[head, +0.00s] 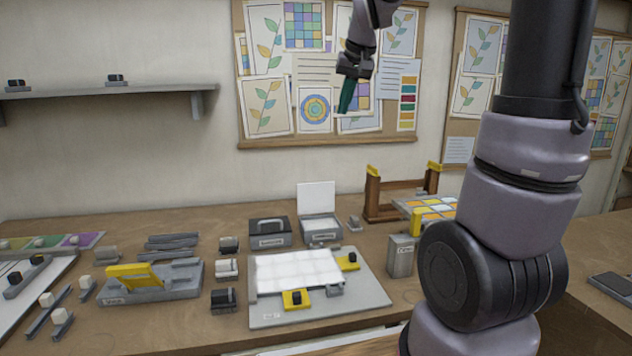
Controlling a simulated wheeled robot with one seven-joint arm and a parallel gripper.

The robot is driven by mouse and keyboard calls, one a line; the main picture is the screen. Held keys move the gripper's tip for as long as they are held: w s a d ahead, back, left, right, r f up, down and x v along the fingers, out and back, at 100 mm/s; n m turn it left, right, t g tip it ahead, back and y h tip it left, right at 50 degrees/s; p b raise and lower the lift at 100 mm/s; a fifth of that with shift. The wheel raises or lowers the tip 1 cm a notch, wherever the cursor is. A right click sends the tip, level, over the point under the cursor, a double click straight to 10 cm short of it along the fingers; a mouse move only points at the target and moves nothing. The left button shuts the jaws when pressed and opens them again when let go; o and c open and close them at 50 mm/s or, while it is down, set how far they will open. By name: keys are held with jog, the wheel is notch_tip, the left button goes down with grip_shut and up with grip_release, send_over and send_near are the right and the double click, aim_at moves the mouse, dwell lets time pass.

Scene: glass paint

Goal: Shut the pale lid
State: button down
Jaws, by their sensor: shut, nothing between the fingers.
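The pale lid (316,197) is a whitish flat panel. It stands nearly upright at the back of a small grey box (321,231), so the box is open. The box sits at the back middle of the workbench, just right of a closed dark-lidded box (269,232). My gripper (346,98) is high above the bench in front of the pinboard, with its dark green fingers pointing down. The fingers are together and hold nothing. It is well above the lid and somewhat to its right in the picture, touching nothing.
A grey board (374,296) with pale tiles and yellow clamps lies in front of the boxes. A wooden rack (372,198) with yellow tops stands right of the lid. A grey tin (401,256) stands nearer. The air above the lid is clear.

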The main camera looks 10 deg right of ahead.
jog(key=n+g, duration=0.1)
send_over(315, 196)
jog(key=s+d, duration=0.2)
jog(key=s, duration=0.3)
notch_tip(315, 196, down, 9)
jog(key=w+f+n+h, duration=0.1)
jog(key=w+f, duration=0.6)
jog(key=f, duration=0.3)
jog(key=w+f, duration=0.7)
jog(key=f, duration=0.3)
jog(key=shift+g, duration=0.3)
jog(key=shift+s+a+r, duration=0.1)
jog(key=shift+s+r, duration=0.05)
jog(key=shift+s, duration=0.5)
jog(key=shift+s+a+r, duration=0.1)
jog(key=shift+s+r, duration=0.05)
jog(key=shift+s, duration=0.5)
jog(key=shift+s+a+r, duration=0.1)
jog(key=shift+s+r, duration=0.05)
jog(key=shift+s, duration=0.5)
